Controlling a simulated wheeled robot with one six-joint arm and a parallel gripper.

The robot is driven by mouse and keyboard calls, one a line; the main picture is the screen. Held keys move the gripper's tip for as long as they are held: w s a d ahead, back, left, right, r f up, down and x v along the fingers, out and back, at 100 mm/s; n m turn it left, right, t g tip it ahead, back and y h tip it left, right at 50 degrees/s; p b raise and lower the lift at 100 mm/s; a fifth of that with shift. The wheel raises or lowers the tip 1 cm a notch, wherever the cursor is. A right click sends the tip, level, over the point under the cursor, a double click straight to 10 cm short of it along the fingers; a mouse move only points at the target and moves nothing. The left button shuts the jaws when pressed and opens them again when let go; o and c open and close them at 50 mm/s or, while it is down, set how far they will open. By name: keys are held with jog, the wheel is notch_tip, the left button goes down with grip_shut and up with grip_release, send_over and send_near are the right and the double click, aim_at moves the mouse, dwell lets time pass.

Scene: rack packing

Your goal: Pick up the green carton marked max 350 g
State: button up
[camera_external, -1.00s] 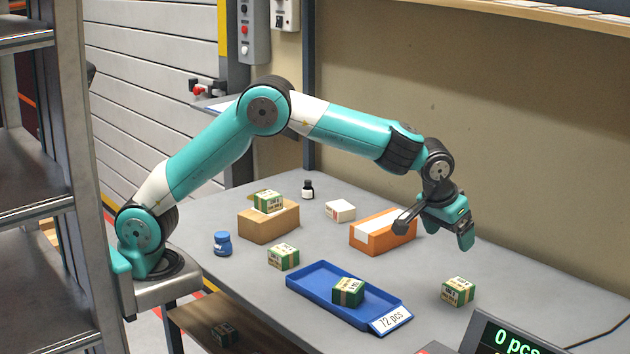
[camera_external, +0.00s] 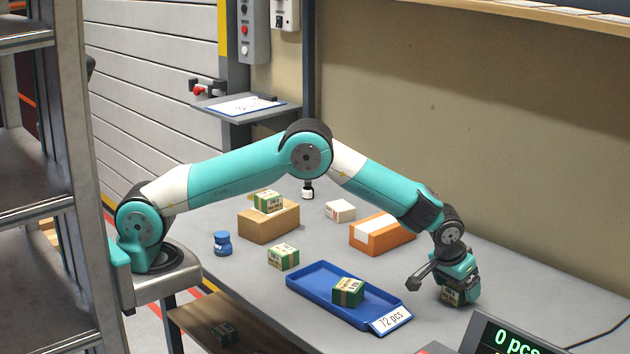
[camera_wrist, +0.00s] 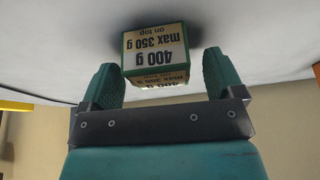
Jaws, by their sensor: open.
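A green carton (camera_wrist: 155,52) shows in the wrist view with its print upside down, reading "400 g", "max 350 g" and "on top". My gripper (camera_wrist: 162,78) is open, with one finger on each side of this carton; whether they touch it I cannot tell. In the external view my gripper (camera_external: 456,286) is lowered over the carton (camera_external: 450,297) at the table's right, hiding most of it. Similar green cartons stand on the brown box (camera_external: 268,201), on the table (camera_external: 283,257) and in the blue tray (camera_external: 348,291); their print is too small to read.
The blue tray (camera_external: 314,296) with a "72 pcs" label lies left of my gripper. An orange box (camera_external: 383,236), a white box (camera_external: 340,211), a blue jar (camera_external: 222,243) and the brown box (camera_external: 270,226) stand further back. A display (camera_external: 507,338) is at the front right.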

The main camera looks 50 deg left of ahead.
jog(key=shift+w+f, duration=0.25)
jog(key=shift+f, duration=0.4)
jog(key=shift+d+r, duration=0.1)
jog(key=c, duration=1.3)
jog(key=shift+o, duration=0.2)
